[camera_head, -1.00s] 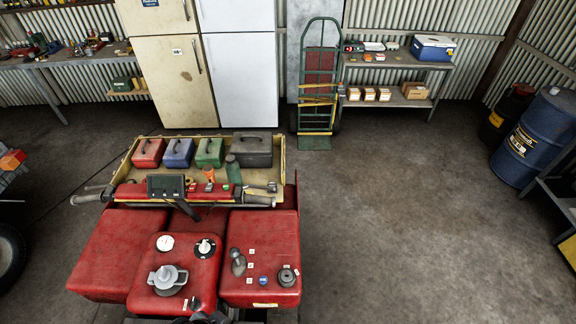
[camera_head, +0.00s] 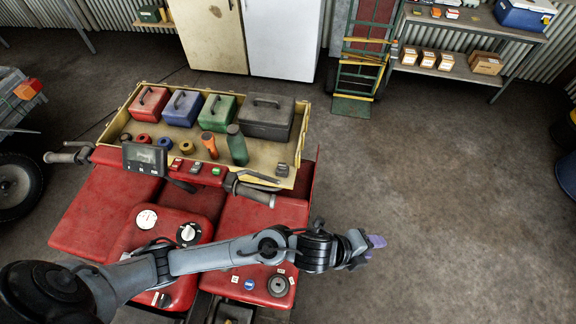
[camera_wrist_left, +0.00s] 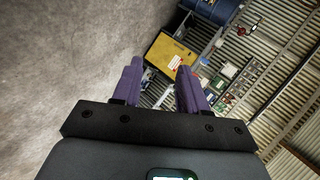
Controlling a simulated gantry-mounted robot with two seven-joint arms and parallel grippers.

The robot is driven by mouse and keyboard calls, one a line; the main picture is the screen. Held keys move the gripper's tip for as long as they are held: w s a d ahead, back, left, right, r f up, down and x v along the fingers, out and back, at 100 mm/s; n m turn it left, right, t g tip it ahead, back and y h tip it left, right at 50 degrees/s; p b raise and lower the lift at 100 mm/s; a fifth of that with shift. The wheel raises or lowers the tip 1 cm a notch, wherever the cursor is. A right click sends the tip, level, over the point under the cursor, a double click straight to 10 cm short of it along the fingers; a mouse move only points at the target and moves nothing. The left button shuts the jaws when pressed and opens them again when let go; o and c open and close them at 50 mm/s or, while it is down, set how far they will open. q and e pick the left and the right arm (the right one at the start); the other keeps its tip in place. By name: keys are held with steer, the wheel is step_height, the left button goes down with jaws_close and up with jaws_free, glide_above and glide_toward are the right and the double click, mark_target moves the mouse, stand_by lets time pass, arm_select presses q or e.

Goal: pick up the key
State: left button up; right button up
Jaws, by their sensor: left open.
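I cannot make out a key for certain in either view. The red quad bike's panel carries a round dark switch (camera_head: 278,285) and a blue button (camera_head: 249,284) beside it; too small to tell if a key is there. My left arm crosses over the quad from the lower left and hides part of the panel. My left gripper (camera_head: 374,248) has purple fingers and hangs past the quad's right side, above the floor. In the left wrist view, the gripper (camera_wrist_left: 159,78) is open and empty, its fingers apart. My right gripper is not in view.
A yellow tray (camera_head: 117,118) on the quad holds a red box (camera_head: 149,104), blue box (camera_head: 181,109), green box (camera_head: 217,113) and dark box (camera_head: 267,117). Handlebars (camera_head: 250,191) stick up nearby. A green hand truck (camera_head: 352,105) stands at the back.

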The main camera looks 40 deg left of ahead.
arm_select(q)
step_height(320, 180, down, 6)
steer(key=w+d+f+m+g+h+b, duration=0.1)
steer(key=w+d+m+h+b, duration=0.15)
steer(key=m, duration=0.55)
steer(key=m+g+y+b, duration=0.5)
steer(key=m+y+b, duration=0.1)
steer(key=m+b, duration=1.2)
glide_toward(282, 164)
steer(key=shift+n+h, duration=0.25)
steer(key=shift+n, duration=0.15)
steer(key=x, duration=0.3)
steer(key=b+x, duration=0.1)
steer(key=shift+w+f, duration=0.3)
steer(key=shift+w, duration=0.1)
steer(key=shift+s+b+x, duration=0.1)
steer(key=shift+b+x, duration=0.1)
steer(key=shift+x, duration=1.15)
steer(key=shift+s+b+x, duration=0.15)
steer(key=shift+b+x, duration=0.05)
steer(key=shift+x, duration=1.2)
steer(key=shift+a+f, duration=0.1)
steer(key=shift+a, duration=0.05)
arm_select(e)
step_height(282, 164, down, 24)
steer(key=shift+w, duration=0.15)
